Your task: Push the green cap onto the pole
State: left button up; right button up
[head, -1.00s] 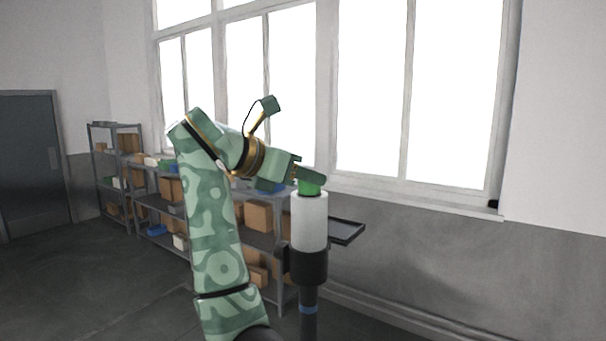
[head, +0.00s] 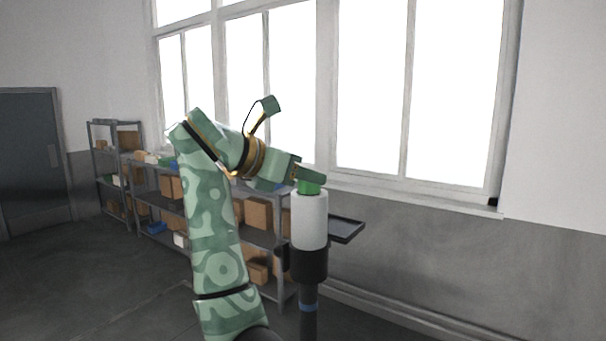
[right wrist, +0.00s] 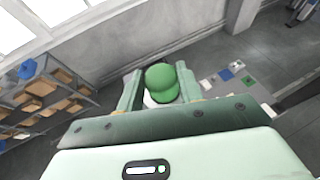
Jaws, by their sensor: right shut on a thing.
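The green cap (head: 308,188) is at the top of the pole, whose upper part is a white cylinder (head: 309,222) above a black collar and a dark shaft. The pole stands upright. I cannot tell whether the cap is fully seated. My right gripper (head: 312,178) is over the top of the pole, shut on the cap. In the right wrist view, the round cap (right wrist: 161,82) sits between the two fingers, with a little of the white cylinder (right wrist: 149,101) showing below it. My left gripper is not in view.
A dark tray (head: 347,230) is beside the pole on the right. Grey shelves (head: 150,205) with several boxes stand behind my arm, under large windows (head: 420,90). A dark door (head: 30,160) is at the far left. The floor at the left is clear.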

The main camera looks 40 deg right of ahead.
jog(key=shift+f, duration=0.25)
jog(key=o, duration=1.5)
jog(key=shift+r, duration=0.1)
jog(key=shift+r, duration=0.25)
jog(key=shift+r, duration=0.8)
jog(key=shift+r, duration=0.1)
jog(key=shift+r, duration=2.4)
jog(key=shift+c, duration=0.2)
